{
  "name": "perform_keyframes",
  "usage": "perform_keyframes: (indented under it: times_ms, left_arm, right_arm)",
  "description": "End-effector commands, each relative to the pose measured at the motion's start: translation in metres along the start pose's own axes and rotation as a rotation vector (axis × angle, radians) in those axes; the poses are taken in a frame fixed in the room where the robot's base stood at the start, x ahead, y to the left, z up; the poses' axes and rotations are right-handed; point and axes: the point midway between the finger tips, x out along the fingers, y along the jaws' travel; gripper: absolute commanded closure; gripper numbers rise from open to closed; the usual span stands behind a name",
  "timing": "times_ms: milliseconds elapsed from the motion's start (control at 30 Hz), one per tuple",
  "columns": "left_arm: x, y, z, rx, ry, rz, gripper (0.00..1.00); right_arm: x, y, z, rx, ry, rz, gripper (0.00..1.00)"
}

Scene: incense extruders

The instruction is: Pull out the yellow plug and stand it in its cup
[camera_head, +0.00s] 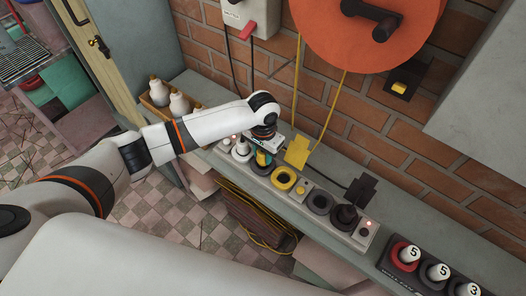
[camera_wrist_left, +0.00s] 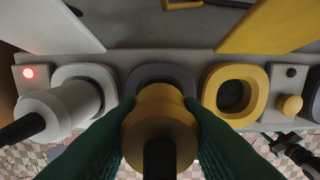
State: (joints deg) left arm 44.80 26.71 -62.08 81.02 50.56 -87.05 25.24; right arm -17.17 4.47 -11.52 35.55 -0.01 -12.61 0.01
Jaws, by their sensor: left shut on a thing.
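The yellow plug (camera_wrist_left: 160,118) is between the green fingers of my left gripper (camera_wrist_left: 160,135) in the left wrist view, with a dark cable end toward the camera. A dark grey ring-shaped cup (camera_wrist_left: 160,73) shows just behind it; I cannot tell whether the plug's tip is inside it. A yellow ring-shaped cup (camera_wrist_left: 233,93) stands to the right, empty with a dark hole. In the head view my left gripper (camera_head: 263,151) is over the strip, left of the yellow cup (camera_head: 284,179). The gripper mostly hides the plug there. My right gripper is not in view.
A white plug (camera_wrist_left: 60,108) sits close on the left in a white ring. A black plug (camera_head: 346,215) stands farther right on the strip. A yellow block (camera_head: 297,151) with cords is behind, near the brick wall. Numbered pieces (camera_head: 437,270) stand at lower right.

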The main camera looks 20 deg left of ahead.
Motion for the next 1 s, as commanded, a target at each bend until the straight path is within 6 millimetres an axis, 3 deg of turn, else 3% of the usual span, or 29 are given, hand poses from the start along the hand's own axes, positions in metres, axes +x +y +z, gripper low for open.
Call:
perform_keyframes:
  times_ms: [967,1000]
  left_arm:
    - [0.020,0.000,0.000,-0.001,-0.001,0.000,0.90]
    - [0.020,0.000,0.000,-0.001,-0.001,0.000,0.64]
  right_arm:
    - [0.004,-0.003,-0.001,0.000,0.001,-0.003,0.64]
    - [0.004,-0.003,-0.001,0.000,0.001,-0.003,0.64]
